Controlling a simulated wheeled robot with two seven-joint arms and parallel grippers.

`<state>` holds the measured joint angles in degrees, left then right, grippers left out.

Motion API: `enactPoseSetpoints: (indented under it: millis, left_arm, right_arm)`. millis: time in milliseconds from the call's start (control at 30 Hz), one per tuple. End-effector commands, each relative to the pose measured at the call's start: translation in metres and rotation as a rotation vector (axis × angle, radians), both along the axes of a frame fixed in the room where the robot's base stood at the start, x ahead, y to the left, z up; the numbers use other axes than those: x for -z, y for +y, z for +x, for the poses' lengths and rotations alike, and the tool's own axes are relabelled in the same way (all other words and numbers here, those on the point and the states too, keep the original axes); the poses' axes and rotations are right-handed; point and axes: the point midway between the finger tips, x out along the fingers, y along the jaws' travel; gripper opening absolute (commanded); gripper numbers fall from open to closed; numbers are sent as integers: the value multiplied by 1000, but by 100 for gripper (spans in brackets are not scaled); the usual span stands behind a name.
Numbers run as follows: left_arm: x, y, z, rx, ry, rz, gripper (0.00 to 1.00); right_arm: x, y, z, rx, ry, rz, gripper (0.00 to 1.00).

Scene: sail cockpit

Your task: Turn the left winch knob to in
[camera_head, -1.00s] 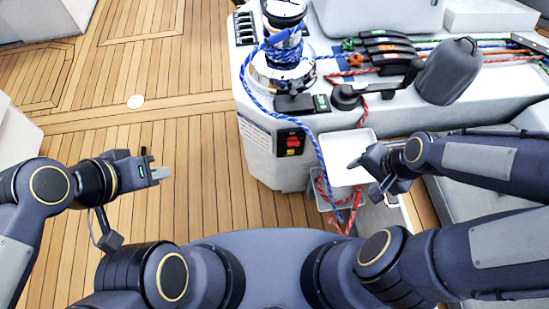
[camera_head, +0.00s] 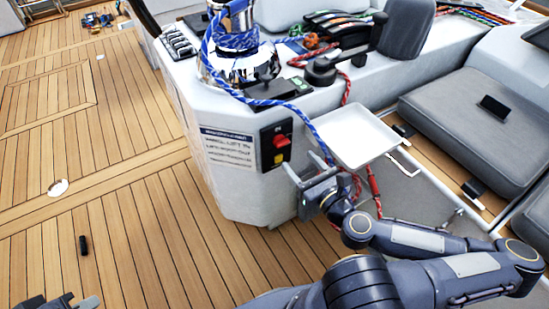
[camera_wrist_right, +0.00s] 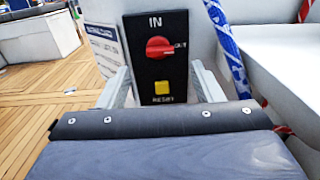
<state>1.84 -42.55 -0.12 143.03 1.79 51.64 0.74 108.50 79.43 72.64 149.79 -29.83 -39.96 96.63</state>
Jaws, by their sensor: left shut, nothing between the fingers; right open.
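The red winch knob (camera_head: 282,141) sits on a black switch panel (camera_head: 265,158) on the side of the white console. In the right wrist view the knob (camera_wrist_right: 159,47) has IN above it and OUT at its right; its grip lies roughly level, towards OUT. A yellow RESET button (camera_wrist_right: 162,88) is below. My right gripper (camera_head: 293,178) is open in front of the panel, its fingers (camera_wrist_right: 163,85) on either side of the panel's lower part in the wrist view, with nothing between them. My left gripper (camera_head: 75,302) is shut and empty at the bottom left, partly cut off.
A chrome winch (camera_head: 240,60) with blue rope stands on the console; the rope hangs down right of the panel. A white tray (camera_head: 345,138) and red rope (camera_head: 373,190) are close to my right gripper. The wooden deck (camera_head: 120,180) at left is mostly clear.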

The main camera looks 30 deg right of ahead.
Motion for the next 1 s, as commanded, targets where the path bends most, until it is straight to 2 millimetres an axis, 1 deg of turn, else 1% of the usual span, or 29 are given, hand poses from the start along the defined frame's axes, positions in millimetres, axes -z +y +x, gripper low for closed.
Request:
enactPoseSetpoints:
  millis: [167, 400, 533, 700, 900, 933, 1000]
  left_arm:
    - [0, 0, 0, 0, 0, 0, 0]
    - [3, 0, 0, 0, 0, 0, 0]
    - [5, 0, 0, 0, 0, 0, 0]
    - [5, 0, 0, 0, 0, 0, 0]
    - [5, 0, 0, 0, 0, 0, 0]
    - [5, 0, 0, 0, 0, 0, 0]
    - [5, 0, 0, 0, 0, 0, 0]
  right_arm:
    - [-1, 2, 18, -4, -2, -1, 60]
    - [-1, 6, 55, -6, -1, -3, 60]
    - [0, 6, 69, -4, 0, -3, 60]
    - [-1, 7, 76, -3, 1, -1, 60]
    - [-1, 7, 76, -3, 1, -2, 60]
    - [-1, 7, 76, -3, 1, -2, 57]
    - [-1, 7, 76, -3, 1, -2, 48]
